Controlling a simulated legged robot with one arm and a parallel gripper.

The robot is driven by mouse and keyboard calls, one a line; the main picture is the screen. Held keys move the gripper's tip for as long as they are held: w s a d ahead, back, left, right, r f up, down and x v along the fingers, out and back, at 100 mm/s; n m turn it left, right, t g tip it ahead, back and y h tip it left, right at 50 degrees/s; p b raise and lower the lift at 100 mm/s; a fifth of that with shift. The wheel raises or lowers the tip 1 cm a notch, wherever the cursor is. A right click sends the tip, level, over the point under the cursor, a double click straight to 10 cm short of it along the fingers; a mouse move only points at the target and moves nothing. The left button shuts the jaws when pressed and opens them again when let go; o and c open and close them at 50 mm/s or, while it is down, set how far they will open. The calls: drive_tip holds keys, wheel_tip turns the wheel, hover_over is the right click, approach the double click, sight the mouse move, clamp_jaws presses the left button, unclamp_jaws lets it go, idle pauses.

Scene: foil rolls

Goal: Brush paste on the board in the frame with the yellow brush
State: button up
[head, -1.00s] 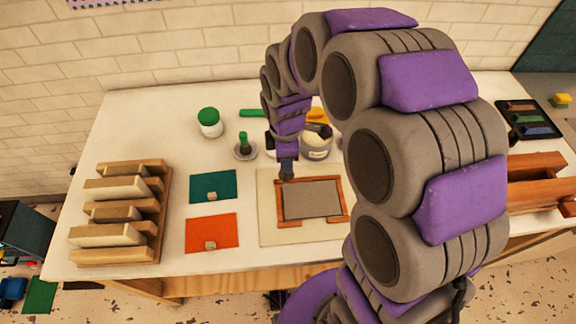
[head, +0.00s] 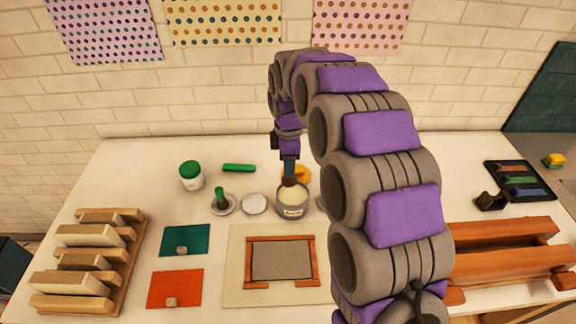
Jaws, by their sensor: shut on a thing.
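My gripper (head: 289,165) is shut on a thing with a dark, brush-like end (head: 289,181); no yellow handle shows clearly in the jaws. This dark end is over or in the mouth of a grey pot (head: 292,211) of pale paste; whether it touches the paste I cannot tell. A yellow thing (head: 303,174) shows behind the pot, partly hidden; I cannot tell what it is. The grey board (head: 281,261) lies in the brown wooden frame (head: 249,262) on a cream mat (head: 237,285), in front of the pot. My arm hides the area to the right.
A green-lidded jar (head: 191,177), a green bar (head: 239,168), a small dish with a green-handled tool (head: 221,202) and a white disc (head: 254,204) stand left of the pot. A wooden rack (head: 120,260) is far left, near teal (head: 185,240) and orange (head: 176,288) cards. A brown wooden trough (head: 505,252) is right.

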sight(292, 178)
drive_tip(key=shift+d+f, duration=0.3)
drive_tip(key=shift+f, duration=0.05)
drive_tip(key=f+b, duration=0.1)
drive_tip(key=f, duration=0.1)
drive_tip(key=f+b, duration=0.2)
drive_tip(key=shift+d, duration=0.4)
drive_tip(key=shift+a+f, duration=0.45)
drive_tip(key=shift+a, duration=0.1)
drive_tip(key=shift+d+r, duration=0.1)
drive_tip(key=shift+d, duration=0.55)
drive_tip(key=shift+a, duration=0.5)
drive_tip(key=shift+d+f, duration=0.3)
drive_tip(key=shift+d, duration=0.1)
drive_tip(key=shift+a+f, duration=0.15)
drive_tip(key=shift+a, duration=0.15)
